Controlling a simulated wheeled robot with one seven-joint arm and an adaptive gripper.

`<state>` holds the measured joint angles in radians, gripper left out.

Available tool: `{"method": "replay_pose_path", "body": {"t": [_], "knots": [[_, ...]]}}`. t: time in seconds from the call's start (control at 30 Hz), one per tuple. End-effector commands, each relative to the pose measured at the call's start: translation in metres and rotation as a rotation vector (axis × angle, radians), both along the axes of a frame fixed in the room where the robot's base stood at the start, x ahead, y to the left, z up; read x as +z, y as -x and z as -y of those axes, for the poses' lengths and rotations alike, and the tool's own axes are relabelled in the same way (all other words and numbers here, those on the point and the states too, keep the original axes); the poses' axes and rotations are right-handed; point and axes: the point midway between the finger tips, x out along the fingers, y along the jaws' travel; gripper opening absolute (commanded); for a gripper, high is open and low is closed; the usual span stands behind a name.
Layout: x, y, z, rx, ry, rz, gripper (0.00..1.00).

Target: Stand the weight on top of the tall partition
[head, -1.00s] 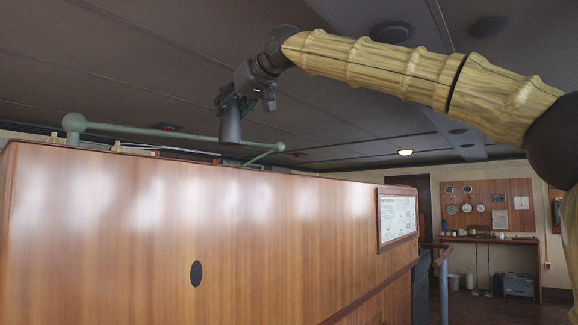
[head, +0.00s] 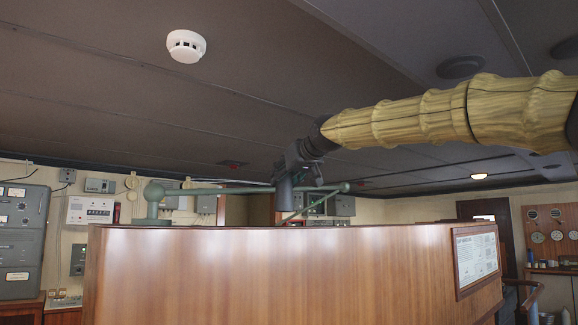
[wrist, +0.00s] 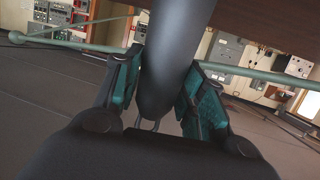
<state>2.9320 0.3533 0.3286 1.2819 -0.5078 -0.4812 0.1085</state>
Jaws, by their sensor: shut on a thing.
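The weight (head: 284,196) is a dark grey cylinder. My gripper (head: 297,174) is shut on its upper part and holds it roughly upright. In the head view the weight's lower end shows just above the top edge of the tall wooden partition (head: 270,265), with a small gap in the picture. I cannot tell whether it is over the top or beyond it. In the wrist view the weight (wrist: 172,50) runs between the two teal-padded fingers (wrist: 160,95).
A green rail with round ends (head: 220,190) runs near the weight, behind the partition's top edge. A framed notice (head: 475,258) is on the partition's right part. Grey instrument cabinets (head: 22,235) line the far left wall. A smoke detector (head: 186,46) hangs from the ceiling.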

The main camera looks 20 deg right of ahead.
Motion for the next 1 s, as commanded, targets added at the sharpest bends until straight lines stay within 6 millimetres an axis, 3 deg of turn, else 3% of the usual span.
{"method": "replay_pose_path", "body": {"t": [0.03, 0.4, 0.83, 1.0], "knots": [[0.008, -0.005, 0.001, -0.002, 0.0, 0.005, 0.0], [0.001, -0.045, -0.001, 0.0, -0.002, 0.007, 0.0], [-0.001, -0.059, -0.001, -0.001, -0.002, 0.006, 0.0], [-0.018, -0.057, -0.001, 0.0, -0.001, 0.004, 0.0]]}}
